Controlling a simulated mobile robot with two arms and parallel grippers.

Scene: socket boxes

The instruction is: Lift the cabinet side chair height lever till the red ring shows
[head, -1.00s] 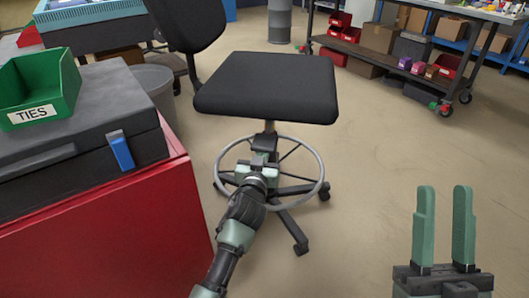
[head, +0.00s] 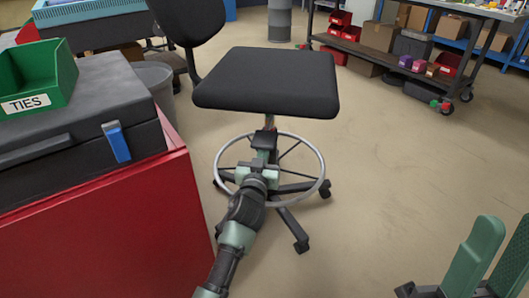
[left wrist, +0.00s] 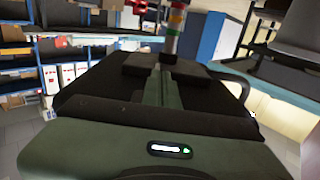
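The chair has a black seat (head: 268,82) on a thin column above a grey foot ring (head: 318,160). My left gripper (head: 264,155) is under the seat's front edge, by the column. It appears shut on a small dark paddle, the height lever (head: 264,139); the contact is mostly hidden by the gripper. In the left wrist view the green fingers (left wrist: 166,88) are close together. I cannot clearly make out a red ring; the seat and gripper crowd the upper column. My right gripper (head: 492,258) is open and empty at the lower right, partly cut off.
A red cabinet (head: 100,235) stands at the left, with a black case (head: 70,150) and a green TIES bin (head: 35,80) on it. A grey waste bin (head: 158,80) is behind it. Floor (head: 400,160) right of the chair is clear, up to a wheeled cart (head: 395,65).

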